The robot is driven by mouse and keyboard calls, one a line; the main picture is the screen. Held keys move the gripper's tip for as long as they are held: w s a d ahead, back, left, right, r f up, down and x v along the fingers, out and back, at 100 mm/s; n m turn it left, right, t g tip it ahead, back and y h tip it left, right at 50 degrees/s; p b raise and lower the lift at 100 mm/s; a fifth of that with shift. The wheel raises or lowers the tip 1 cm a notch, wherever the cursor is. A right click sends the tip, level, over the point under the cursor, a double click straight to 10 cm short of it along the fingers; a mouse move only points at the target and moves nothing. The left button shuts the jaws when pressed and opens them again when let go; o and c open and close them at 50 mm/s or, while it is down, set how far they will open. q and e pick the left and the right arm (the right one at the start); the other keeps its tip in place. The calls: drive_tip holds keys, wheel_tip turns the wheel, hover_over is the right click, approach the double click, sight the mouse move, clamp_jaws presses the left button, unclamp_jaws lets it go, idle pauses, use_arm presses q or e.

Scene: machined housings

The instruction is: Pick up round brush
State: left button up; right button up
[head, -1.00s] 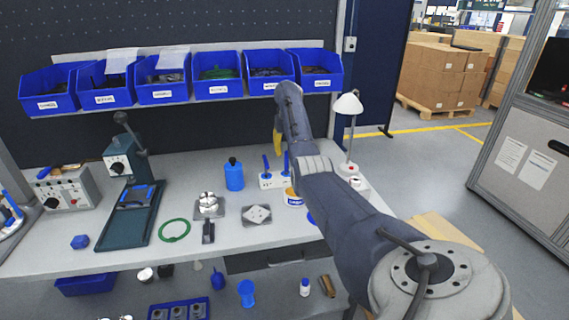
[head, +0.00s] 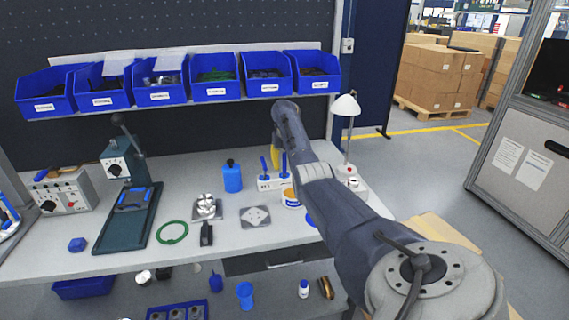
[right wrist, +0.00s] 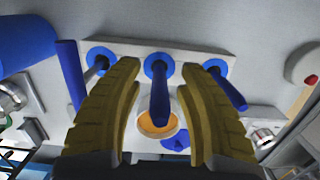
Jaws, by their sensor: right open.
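A white holder (head: 268,184) stands on the bench with upright blue-handled tools. In the right wrist view, the holder (right wrist: 200,58) shows three blue-ringed slots with a blue-handled tool in each. The middle tool (right wrist: 159,95) lies between my right gripper's yellow fingers (right wrist: 160,68). The left tool (right wrist: 70,75) and right tool (right wrist: 230,90) are outside the fingers. No bristles show, so I cannot tell which is the round brush. My right gripper (head: 273,155) is open, with gaps between its fingers and the middle handle. My left gripper is out of view.
A blue bottle (head: 232,178) stands left of the holder. An orange-and-white tin (head: 291,198) sits in front of it, and a white lamp (head: 346,106) stands to the right. A green ring (head: 172,233) and metal fixtures lie further left. Blue bins (head: 213,90) hang above.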

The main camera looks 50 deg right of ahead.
clamp_jaws()
drive_tip(key=shift+r, duration=0.1)
idle(0.3)
